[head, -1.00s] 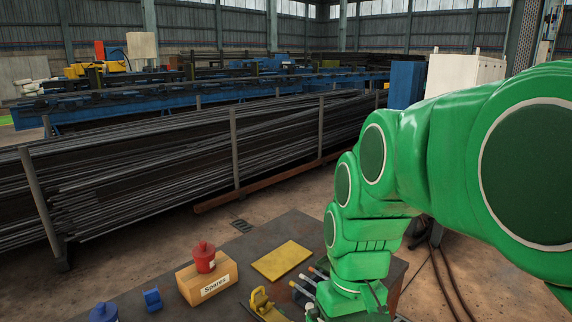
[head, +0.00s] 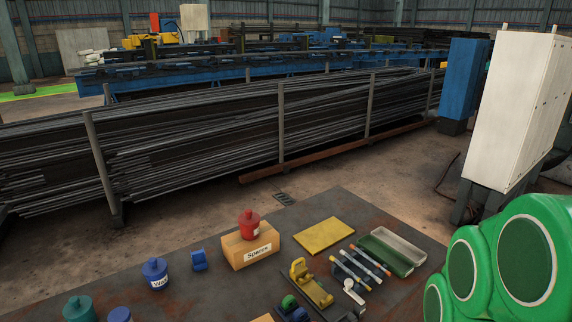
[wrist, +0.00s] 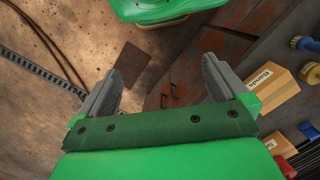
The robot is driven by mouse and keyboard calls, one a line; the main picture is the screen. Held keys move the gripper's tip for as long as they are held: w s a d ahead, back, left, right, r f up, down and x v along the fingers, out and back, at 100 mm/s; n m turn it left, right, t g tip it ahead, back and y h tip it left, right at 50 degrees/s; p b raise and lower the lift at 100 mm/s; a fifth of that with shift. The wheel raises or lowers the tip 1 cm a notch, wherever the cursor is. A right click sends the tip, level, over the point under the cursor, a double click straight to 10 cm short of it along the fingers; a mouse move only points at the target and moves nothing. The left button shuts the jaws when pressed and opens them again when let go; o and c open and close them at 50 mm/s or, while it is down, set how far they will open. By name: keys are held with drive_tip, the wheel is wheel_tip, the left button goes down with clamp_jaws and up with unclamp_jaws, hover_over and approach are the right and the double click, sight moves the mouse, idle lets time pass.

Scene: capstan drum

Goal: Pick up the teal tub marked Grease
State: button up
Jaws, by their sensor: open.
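A teal tub (head: 78,309) with a lid stands at the bottom left of the head view, cut by the lower edge; no label on it can be read. My gripper (wrist: 160,82) shows in the wrist view with its two grey fingers apart and nothing between them. It points down beside the table, over the floor and a rusty dark cabinet side. The teal tub is not seen in the wrist view, and my gripper is out of the head view, far to the right of the tub.
A blue tub marked Wax (head: 155,273) and another blue tub (head: 119,315) stand near the teal one. A yellow pad (head: 324,235), a tray (head: 398,243) and a clamp (head: 305,282) lie further right. A Bands box (wrist: 268,84) shows too.

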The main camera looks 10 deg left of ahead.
drive_tip(key=w+a+m+g+y, duration=0.1)
drive_tip(key=w+a+y, duration=0.1)
drive_tip(key=w+a, duration=0.65)
drive_tip(key=w+a+r+m+y, duration=0.15)
drive_tip(key=w+a, duration=0.25)
drive_tip(key=a, duration=1)
drive_tip(key=w+a+m+g+y, duration=0.1)
drive_tip(key=w+a+m+y, duration=0.15)
drive_tip(key=w+a, duration=0.65)
drive_tip(key=m+g+y, duration=0.2)
drive_tip(key=m+y, duration=0.4)
drive_tip(key=m, duration=0.2)
hover_over(79, 304)
drive_tip(key=w+d, duration=0.2)
drive_tip(key=d, duration=0.2)
wheel_tip(79, 304, down, 12)
wheel_tip(79, 304, down, 7)
drive_tip(key=shift+a+f, duration=0.1)
drive_tip(key=shift+f, duration=0.1)
drive_tip(key=shift+s+a, duration=0.25)
drive_tip(key=shift+a, duration=0.25)
drive_tip(key=shift+x, duration=3.1)
